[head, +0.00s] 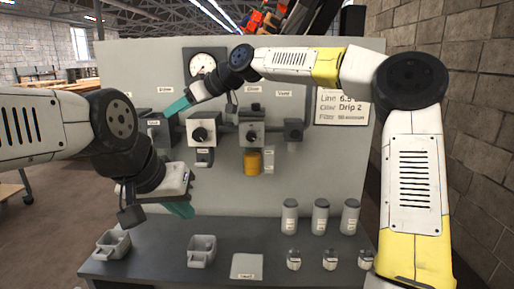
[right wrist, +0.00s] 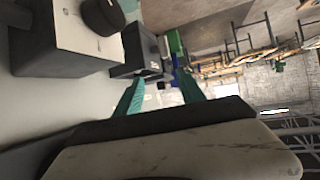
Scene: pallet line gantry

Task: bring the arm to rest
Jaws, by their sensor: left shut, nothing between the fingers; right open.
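My right arm reaches across the upper part of the grey panel (head: 330,185) from the right. Its gripper (head: 177,106) is open, with its teal fingers beside the leftmost box on the panel (head: 155,128). In the right wrist view the two teal fingers (right wrist: 161,82) stand apart, and I see nothing held between them. A dark block (right wrist: 140,48) shows near the fingertips; whether they touch it I cannot tell. My left arm comes in from the left. Its gripper (head: 180,209) is shut and empty, pointing down in front of the lower panel, above the shelf.
The grey shelf (head: 160,262) holds bins (head: 202,251), a flat plate (head: 247,266), canisters (head: 320,216) and small jars (head: 330,259). A brick wall (head: 480,150) stands right.

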